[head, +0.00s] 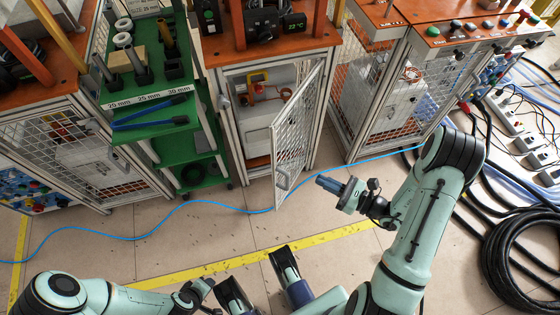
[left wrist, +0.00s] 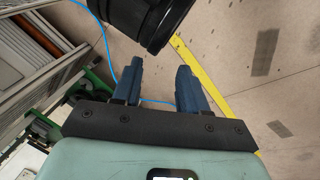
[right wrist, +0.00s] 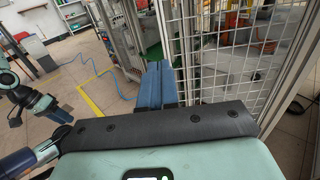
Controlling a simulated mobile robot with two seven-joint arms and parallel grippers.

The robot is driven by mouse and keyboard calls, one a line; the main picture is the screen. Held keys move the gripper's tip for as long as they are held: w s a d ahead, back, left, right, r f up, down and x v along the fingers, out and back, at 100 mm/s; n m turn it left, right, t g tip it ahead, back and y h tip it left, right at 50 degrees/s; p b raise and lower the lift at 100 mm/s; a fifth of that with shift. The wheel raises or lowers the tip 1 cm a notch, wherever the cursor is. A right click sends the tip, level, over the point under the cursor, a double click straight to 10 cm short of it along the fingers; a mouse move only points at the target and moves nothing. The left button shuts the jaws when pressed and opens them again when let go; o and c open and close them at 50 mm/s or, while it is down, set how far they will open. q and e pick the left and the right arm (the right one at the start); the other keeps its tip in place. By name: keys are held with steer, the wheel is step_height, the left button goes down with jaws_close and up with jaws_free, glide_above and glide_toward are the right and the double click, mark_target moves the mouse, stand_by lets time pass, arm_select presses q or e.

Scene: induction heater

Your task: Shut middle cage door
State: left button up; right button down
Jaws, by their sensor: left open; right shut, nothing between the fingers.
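The middle cage door (head: 297,130) is a grey mesh panel in a light metal frame. It stands ajar, swung out from the middle cabinet (head: 258,88), with a handle on its free edge. My right gripper (head: 322,184) is shut and empty, in front of the cabinets and to the right of the door. In the right wrist view, mesh (right wrist: 235,45) shows close beside the shut fingers (right wrist: 160,82); I cannot tell if they touch it. My left gripper (head: 256,268) is open and empty over the floor, low in the head view; its spread fingers show in the left wrist view (left wrist: 160,75).
A green rack (head: 180,146) with tools stands left of the middle cabinet. Closed mesh cabinets stand at left (head: 85,160) and right (head: 375,100). A blue cable (head: 185,206) crosses the floor past the door's foot. Black cables (head: 515,250) lie coiled at right.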

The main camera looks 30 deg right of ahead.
steer(key=b, duration=0.2)
glide_toward(275, 156)
steer(key=x, duration=0.5)
steer(key=shift+w+a, duration=0.25)
steer(key=shift+w, duration=0.05)
arm_select(q)
steer(key=shift+w+a+f+y, duration=0.1)
steer(key=shift+w+a+f, duration=0.15)
steer(key=shift+f, duration=0.3)
steer(key=shift+w+a+f+y, duration=0.15)
steer(key=shift+a+f, duration=0.15)
steer(key=shift+f, duration=0.2)
steer(key=shift+w+a+f+y, duration=0.1)
steer(key=shift+w+a+f, duration=0.15)
steer(key=shift+f, duration=0.3)
arm_select(e)
steer(key=shift+w+a, duration=0.3)
steer(key=shift+w, duration=0.2)
arm_select(q)
steer(key=shift+a, duration=0.1)
arm_select(e)
steer(key=shift+w, duration=0.1)
